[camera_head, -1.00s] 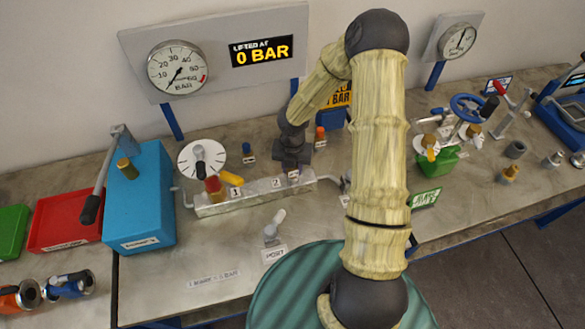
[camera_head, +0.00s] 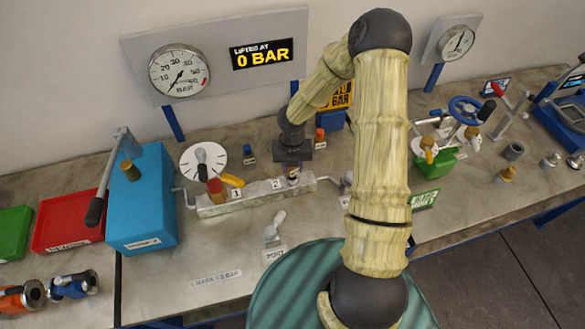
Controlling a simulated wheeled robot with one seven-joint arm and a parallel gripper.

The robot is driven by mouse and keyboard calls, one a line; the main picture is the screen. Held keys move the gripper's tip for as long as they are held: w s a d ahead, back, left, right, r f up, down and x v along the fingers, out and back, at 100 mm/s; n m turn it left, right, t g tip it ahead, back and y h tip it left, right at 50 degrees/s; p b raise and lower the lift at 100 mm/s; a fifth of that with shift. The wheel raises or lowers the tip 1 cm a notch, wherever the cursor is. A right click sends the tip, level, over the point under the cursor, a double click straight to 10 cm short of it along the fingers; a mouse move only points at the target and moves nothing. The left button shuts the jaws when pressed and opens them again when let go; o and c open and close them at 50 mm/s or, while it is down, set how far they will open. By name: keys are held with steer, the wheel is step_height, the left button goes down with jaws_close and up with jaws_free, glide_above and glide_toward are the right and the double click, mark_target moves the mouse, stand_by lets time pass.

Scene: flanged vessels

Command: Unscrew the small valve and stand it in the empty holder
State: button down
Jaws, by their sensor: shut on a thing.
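My gripper (camera_head: 293,166) points down over the right part of the grey manifold block (camera_head: 255,196), by the label 2. It is shut on a small fitting (camera_head: 294,176), which I take to be the small valve; it is mostly hidden by the fingers. I cannot tell whether its foot is still in the block. A red and brass valve (camera_head: 215,187) with a yellow lever stands at label 1. A dark grey open cup (camera_head: 514,151) stands on the right bench; I cannot tell whether it is the empty holder.
A large gauge (camera_head: 179,71) and a display (camera_head: 262,54) reading 0 BAR are behind. A blue box (camera_head: 143,205) with a lever and a red tray (camera_head: 68,221) stand left. A white-handled fitting (camera_head: 273,230) stands in front of the block. A green box (camera_head: 437,160) is right.

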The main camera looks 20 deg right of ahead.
steer(key=shift+r+p, duration=0.35)
steer(key=shift+r, duration=0.1)
step_height(320, 180, up, 4)
steer(key=p, duration=0.4)
steer(key=shift+f, duration=0.1)
stand_by(0.4)
